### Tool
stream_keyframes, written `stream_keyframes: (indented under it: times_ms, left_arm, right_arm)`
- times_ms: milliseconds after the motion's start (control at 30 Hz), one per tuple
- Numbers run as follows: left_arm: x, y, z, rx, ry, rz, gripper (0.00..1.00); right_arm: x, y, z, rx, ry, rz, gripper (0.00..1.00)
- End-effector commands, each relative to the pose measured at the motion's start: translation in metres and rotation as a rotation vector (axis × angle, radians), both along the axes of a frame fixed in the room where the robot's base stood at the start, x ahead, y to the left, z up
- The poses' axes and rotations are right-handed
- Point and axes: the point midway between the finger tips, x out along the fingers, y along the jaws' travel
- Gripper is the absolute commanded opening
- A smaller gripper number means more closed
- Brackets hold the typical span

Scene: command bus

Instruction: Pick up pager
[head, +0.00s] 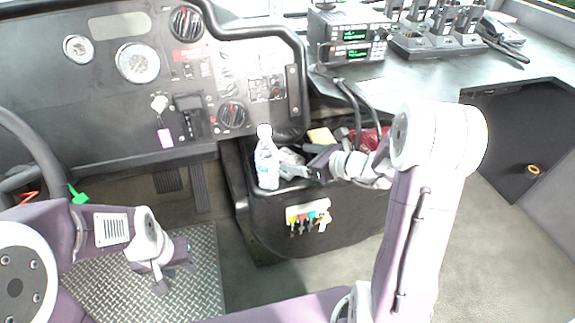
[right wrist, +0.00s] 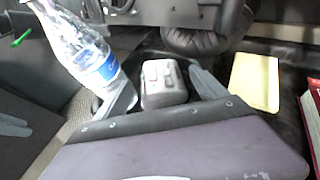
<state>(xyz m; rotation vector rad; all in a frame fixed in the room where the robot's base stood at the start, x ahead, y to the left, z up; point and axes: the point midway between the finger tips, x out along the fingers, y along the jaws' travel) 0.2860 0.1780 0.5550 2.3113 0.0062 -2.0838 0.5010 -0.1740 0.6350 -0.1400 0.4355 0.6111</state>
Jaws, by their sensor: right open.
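A small grey device with raised buttons, which looks like the pager (right wrist: 163,83), lies in the black bin between my right gripper's fingers in the right wrist view. I cannot tell whether the fingers touch it. In the head view my right gripper (head: 308,163) reaches into the bin from the right, its jaws open, and it partly hides what lies there. In the right wrist view the open fingers (right wrist: 163,92) stand on either side of the grey device. My left gripper (head: 172,272) hangs over the metal floor plate at the left, far from the bin; its jaws are unclear.
A water bottle (head: 266,160) stands just left of my right gripper and close to it. A yellow pad (head: 320,136) and a red item (head: 368,138) lie behind in the bin (head: 275,220). Radios (head: 350,38) stand on the counter. Keys (head: 308,217) hang in front.

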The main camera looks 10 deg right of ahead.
Motion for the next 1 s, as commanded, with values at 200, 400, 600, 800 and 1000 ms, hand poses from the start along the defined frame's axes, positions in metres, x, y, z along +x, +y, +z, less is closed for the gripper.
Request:
stream_keyframes:
  times_ms: [200, 400, 600, 800, 1000]
  left_arm:
    - [0.0, 0.0, -0.024, 0.0, 0.0, 0.0, 0.36]
    - [0.0, 0.0, -0.026, 0.0, 0.0, 0.0, 0.36]
    - [0.0, 0.0, -0.025, 0.0, 0.0, 0.0, 0.36]
    - [0.0, 0.0, -0.025, 0.0, 0.0, 0.0, 0.36]
    - [0.0, 0.0, -0.022, 0.0, 0.0, 0.0, 0.36]
  right_arm:
    - [0.026, 0.021, -0.022, 0.0, -0.001, 0.006, 0.81]
    - [0.036, 0.027, -0.023, 0.001, 0.001, 0.002, 0.81]
    - [0.036, 0.027, -0.022, 0.001, 0.001, 0.002, 0.61]
    - [0.036, 0.027, -0.022, 0.001, -0.002, 0.001, 0.14]
    - [0.036, 0.027, -0.017, 0.001, -0.002, 0.001, 0.14]
